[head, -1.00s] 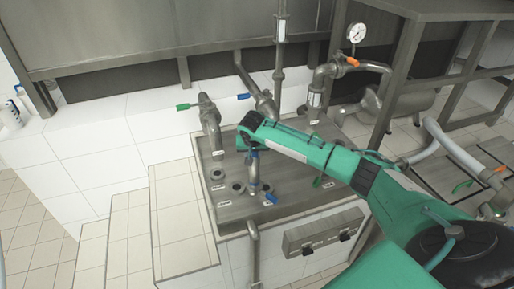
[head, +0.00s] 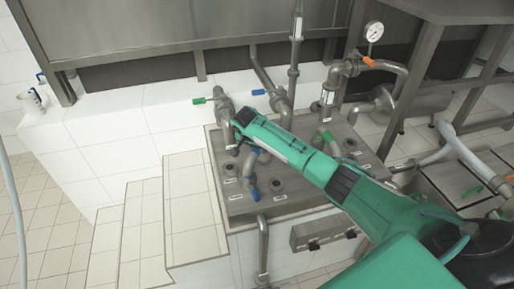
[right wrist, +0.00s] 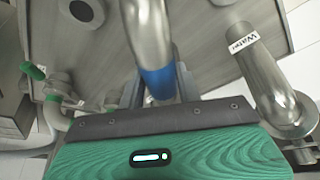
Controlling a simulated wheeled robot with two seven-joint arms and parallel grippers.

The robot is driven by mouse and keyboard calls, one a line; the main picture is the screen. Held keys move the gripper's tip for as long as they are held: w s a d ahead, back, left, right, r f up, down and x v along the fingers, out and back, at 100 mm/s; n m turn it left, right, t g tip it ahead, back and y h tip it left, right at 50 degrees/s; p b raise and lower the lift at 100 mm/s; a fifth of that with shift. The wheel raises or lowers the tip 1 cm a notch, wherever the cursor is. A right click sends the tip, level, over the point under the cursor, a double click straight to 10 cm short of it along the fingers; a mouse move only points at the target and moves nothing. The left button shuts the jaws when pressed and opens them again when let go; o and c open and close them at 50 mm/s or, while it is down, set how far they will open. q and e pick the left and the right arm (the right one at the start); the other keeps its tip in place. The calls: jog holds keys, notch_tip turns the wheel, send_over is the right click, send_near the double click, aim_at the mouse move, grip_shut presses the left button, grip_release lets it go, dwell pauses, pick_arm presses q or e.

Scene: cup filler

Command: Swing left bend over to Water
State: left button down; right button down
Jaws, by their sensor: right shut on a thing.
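The left bend (head: 249,165) is a steel pipe with blue parts, rising from the steel panel in the head view. In the right wrist view the bend (right wrist: 148,28) runs down to a blue band (right wrist: 157,81) between my fingers. My right gripper (right wrist: 160,92) is shut on that band; in the head view my arm hides much of the grip. A white label reading "Water" (right wrist: 242,42) is on a thick steel pipe (right wrist: 262,75) right of the held bend, apart from it. My left gripper is not in view.
The steel panel (head: 237,203) has several round ports. Pipes with a green handle (head: 202,100) and a blue handle (head: 258,92) stand behind. A bend with a green band (head: 322,138) is to the right, beyond my arm. White tiled steps (head: 190,210) lie left.

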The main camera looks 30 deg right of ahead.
jog(key=c, duration=1)
grip_release()
jog(key=shift+o, duration=0.2)
jog(key=shift+r, duration=0.1)
jog(key=b+v, duration=0.3)
jog(key=v, duration=1)
jog(key=shift+a+r, duration=0.15)
jog(key=shift+r, duration=0.15)
